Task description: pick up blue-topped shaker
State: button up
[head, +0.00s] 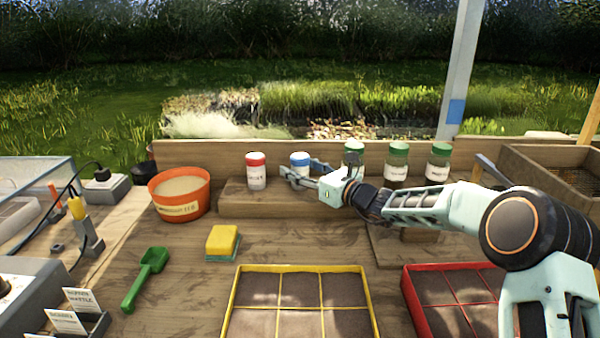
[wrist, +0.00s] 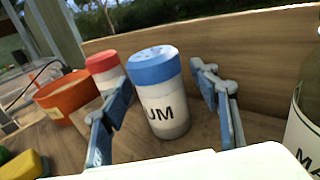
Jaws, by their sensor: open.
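The blue-topped shaker (head: 300,161) stands upright on a raised wooden block at the back of the bench, just right of a red-topped shaker (head: 256,170). In the wrist view the blue-topped shaker (wrist: 158,95) has a white body with dark letters ending in "UM". My gripper (head: 298,176) reaches in from the right at the shaker. In the wrist view my open gripper (wrist: 165,105) has one finger on each side of the shaker, with a visible gap on the right. I cannot tell whether the left finger touches it. The shaker's lower front is partly hidden in the head view.
The red-topped shaker (wrist: 102,68) is close beyond the left finger. Green-lidded jars (head: 438,163) stand to the right, one partly behind my gripper. A wooden back board (head: 220,152) runs behind. An orange tub (head: 180,195), yellow sponge (head: 222,241) and yellow-edged tray (head: 300,267) are nearby.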

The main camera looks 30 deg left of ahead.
jog(key=c, duration=1.3)
jog(key=shift+r, duration=0.15)
